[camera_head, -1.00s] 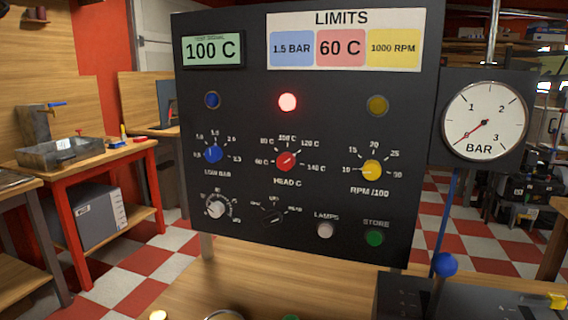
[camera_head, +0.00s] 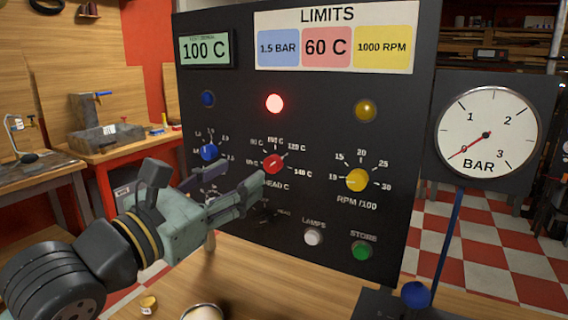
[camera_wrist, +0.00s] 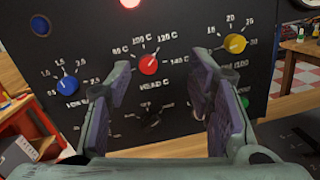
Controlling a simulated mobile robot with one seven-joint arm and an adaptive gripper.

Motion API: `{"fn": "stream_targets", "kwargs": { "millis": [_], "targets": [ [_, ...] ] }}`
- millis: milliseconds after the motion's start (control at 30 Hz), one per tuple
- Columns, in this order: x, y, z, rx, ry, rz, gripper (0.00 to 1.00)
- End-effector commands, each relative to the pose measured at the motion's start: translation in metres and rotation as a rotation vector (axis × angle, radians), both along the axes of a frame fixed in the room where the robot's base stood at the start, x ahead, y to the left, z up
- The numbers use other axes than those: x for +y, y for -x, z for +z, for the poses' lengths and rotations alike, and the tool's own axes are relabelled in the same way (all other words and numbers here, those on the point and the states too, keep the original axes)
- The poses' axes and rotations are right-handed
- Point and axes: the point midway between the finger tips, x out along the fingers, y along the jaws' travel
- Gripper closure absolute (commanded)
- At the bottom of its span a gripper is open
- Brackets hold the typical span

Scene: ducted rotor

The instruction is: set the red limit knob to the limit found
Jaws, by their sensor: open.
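The red HEAD C knob (camera_head: 273,163) sits mid-panel under the lit red lamp (camera_head: 275,103). Its white pointer slants up and right, roughly toward the 120 C mark; 60 C is at its left. The limits card (camera_head: 326,48) shows 60 C in its red field. The test signal display (camera_head: 206,48) reads 100 C. My gripper (camera_head: 258,188) is open and empty, just below and left of the red knob in the head view. In the wrist view the red knob (camera_wrist: 148,64) shows between the spread fingers (camera_wrist: 161,70), apparently beyond the tips.
The blue knob (camera_head: 209,151) and yellow knob (camera_head: 357,180) flank the red one. Below are a white LAMPS button (camera_head: 313,237) and a green STORE button (camera_head: 361,250). A pressure gauge (camera_head: 487,133) stands at right, with a blue-balled lever (camera_head: 415,294) below it.

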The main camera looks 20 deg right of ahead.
Motion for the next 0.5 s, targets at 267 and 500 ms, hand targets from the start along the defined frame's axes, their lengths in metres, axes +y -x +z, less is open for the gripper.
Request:
{"fn": "stream_targets", "kwargs": {
  "millis": [267,500],
  "targets": [
    [-0.009,-0.035,-0.025,0.022,-0.113,0.094,0.52],
    [-0.044,-0.061,-0.023,0.021,-0.111,0.090,0.52]
  ]
}}
